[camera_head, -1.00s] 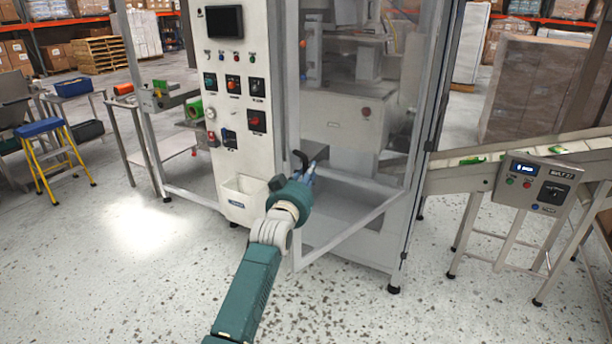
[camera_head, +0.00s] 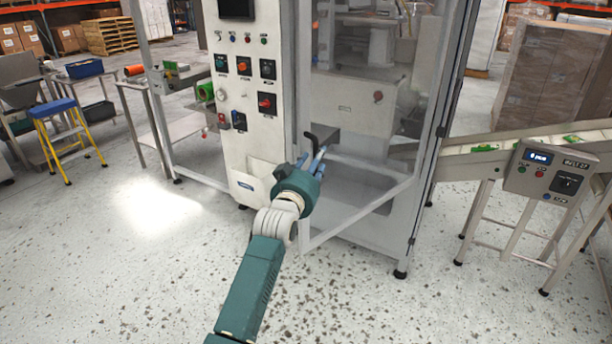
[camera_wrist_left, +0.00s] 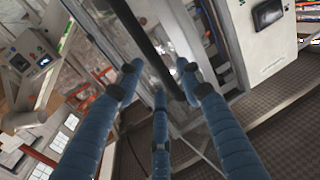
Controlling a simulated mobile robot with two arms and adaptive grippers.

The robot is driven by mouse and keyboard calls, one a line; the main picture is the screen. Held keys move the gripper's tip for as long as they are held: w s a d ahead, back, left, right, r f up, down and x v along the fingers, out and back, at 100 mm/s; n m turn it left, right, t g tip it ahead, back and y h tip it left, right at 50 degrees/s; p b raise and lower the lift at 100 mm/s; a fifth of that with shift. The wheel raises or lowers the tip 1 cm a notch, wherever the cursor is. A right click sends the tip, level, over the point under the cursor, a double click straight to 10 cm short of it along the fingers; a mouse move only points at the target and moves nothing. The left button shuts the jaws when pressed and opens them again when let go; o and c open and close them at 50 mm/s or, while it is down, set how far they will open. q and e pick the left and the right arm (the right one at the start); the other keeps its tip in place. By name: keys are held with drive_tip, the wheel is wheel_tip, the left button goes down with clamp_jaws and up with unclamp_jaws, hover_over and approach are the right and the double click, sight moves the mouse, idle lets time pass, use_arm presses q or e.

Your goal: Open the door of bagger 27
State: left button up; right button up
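The bagger's tall clear door (camera_head: 360,217) has a grey frame and stands ajar. Its lower left corner juts out toward me, and its right side meets the cabinet post. A black bar handle (camera_head: 311,137) sits near its left edge. My left gripper (camera_head: 318,160), with blue fingers, is at the handle. In the left wrist view the dark bar (camera_wrist_left: 145,45) runs between the spread fingers (camera_wrist_left: 160,78), with gaps visible beside it; the gripper looks open. Contact with the bar is unclear. My right gripper is out of view.
A white control panel (camera_head: 250,115) with knobs stands left of the door. A conveyor (camera_head: 490,150) with a control box (camera_head: 541,171) stands at the right. A yellow step ladder (camera_head: 65,135) is far left. The speckled floor before the machine is clear.

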use_arm(q)
drive_tip(key=v, duration=0.9)
drive_tip(key=shift+a, duration=0.15)
